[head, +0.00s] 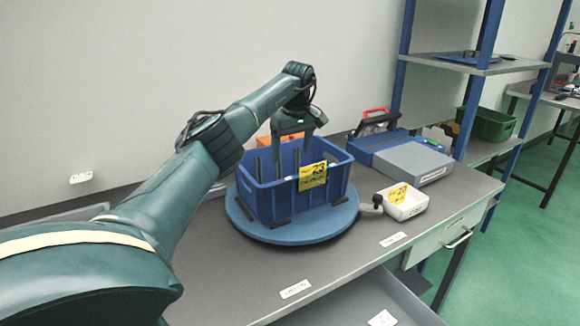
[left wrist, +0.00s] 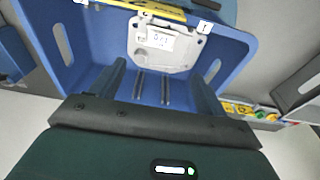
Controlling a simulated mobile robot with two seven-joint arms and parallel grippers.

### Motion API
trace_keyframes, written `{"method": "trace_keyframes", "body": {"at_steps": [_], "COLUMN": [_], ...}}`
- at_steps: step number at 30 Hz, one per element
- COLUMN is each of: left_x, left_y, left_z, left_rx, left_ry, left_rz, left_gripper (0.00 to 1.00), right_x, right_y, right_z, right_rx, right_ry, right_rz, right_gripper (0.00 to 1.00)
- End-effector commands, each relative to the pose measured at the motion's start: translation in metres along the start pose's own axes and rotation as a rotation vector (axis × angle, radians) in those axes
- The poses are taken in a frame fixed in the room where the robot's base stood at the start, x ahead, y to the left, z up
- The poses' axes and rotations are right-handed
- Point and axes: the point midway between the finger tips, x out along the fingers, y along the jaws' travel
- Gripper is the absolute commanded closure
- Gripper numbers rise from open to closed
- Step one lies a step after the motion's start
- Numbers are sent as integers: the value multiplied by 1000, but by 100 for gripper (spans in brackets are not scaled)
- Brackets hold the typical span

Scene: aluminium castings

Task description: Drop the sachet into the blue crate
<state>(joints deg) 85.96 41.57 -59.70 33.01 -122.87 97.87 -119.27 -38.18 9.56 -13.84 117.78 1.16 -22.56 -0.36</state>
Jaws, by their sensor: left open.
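The blue crate (head: 265,203) stands on a round blue turntable (head: 330,222) on the bench, with a yellow label marked 23 on its front. My left gripper (head: 292,148) points down into the crate's open top. In the left wrist view its two fingers (left wrist: 160,80) are spread apart with nothing between them, and the crate (left wrist: 72,35) is around them. A pale grey flat piece with a white label (left wrist: 165,45) lies inside the crate, apart from the fingers. I cannot tell whether it is the sachet; no other sachet is recognisable. My right gripper is not in view.
A small white tray (head: 410,206) with a yellow label sits right of the turntable. A blue-posted shelf (head: 470,63) with a green bin (head: 490,123) stands right. The bench front is mostly clear.

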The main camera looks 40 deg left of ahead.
Motion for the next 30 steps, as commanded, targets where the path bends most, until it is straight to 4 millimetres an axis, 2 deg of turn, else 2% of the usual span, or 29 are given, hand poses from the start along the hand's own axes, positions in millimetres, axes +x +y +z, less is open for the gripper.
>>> {"method": "trace_keyframes", "body": {"at_steps": [3,7,30], "left_x": [-17,-26,-27], "left_y": [0,0,0], "left_z": [0,0,0], "left_rx": [0,0,0], "left_ry": [2,1,0], "left_rz": [0,0,-1], "left_gripper": [25,25,25], "right_x": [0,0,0], "right_y": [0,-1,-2], "right_z": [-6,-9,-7], "right_rx": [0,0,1], "right_ry": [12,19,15], "right_rz": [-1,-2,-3], "right_gripper": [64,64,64]}}
